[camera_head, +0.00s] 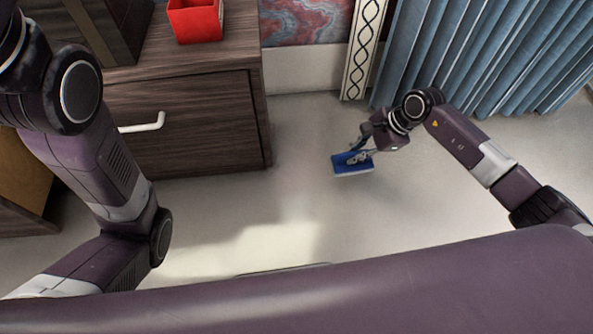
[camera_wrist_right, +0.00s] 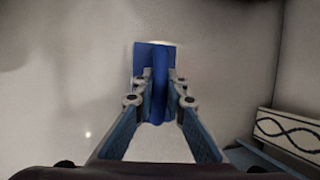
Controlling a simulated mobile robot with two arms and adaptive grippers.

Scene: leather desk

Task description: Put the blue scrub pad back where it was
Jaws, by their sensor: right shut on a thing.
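The blue scrub pad (camera_head: 352,167) has a blue body with a white layer along its lower edge. My right gripper (camera_head: 358,157) is shut on it and holds it in front of the cabinet's right side, with pale floor behind it. In the right wrist view the pad (camera_wrist_right: 154,60) shows between the two fingertips (camera_wrist_right: 160,98), with the blue ridge in their grip. My left arm comes in at the left of the head view, but its gripper is out of the picture.
A dark wooden cabinet (camera_head: 185,125) with a white handle stands at the left, with a red box (camera_head: 195,18) on top. Blue curtains (camera_head: 480,50) and a patterned white post (camera_head: 362,50) are at the back right. The floor (camera_head: 300,200) between is clear.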

